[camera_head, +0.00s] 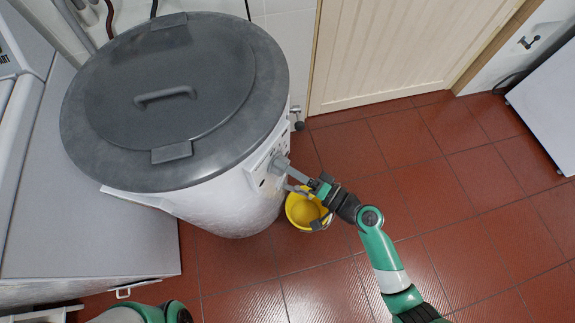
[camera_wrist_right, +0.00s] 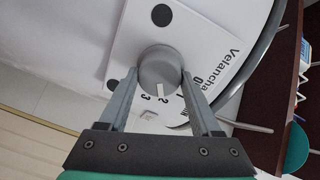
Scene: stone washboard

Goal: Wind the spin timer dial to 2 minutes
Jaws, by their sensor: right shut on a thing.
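The spin timer dial (camera_wrist_right: 158,68) is a round grey knob on a white panel with the numbers 0 to 3 printed beside it. Its white pointer mark lies close to the 2. My right gripper (camera_wrist_right: 157,75) is shut on the dial, one finger on each side. In the head view my right gripper (camera_head: 282,166) reaches the control panel (camera_head: 262,172) on the side of the white spin dryer (camera_head: 225,200); the dial is largely hidden there. My left gripper is out of view; only part of the left arm shows at the bottom.
A grey lid (camera_head: 190,85) with a handle covers the dryer. A yellow bucket (camera_head: 300,210) stands on the red tiled floor below my right gripper. A white appliance (camera_head: 85,200) stands at the left.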

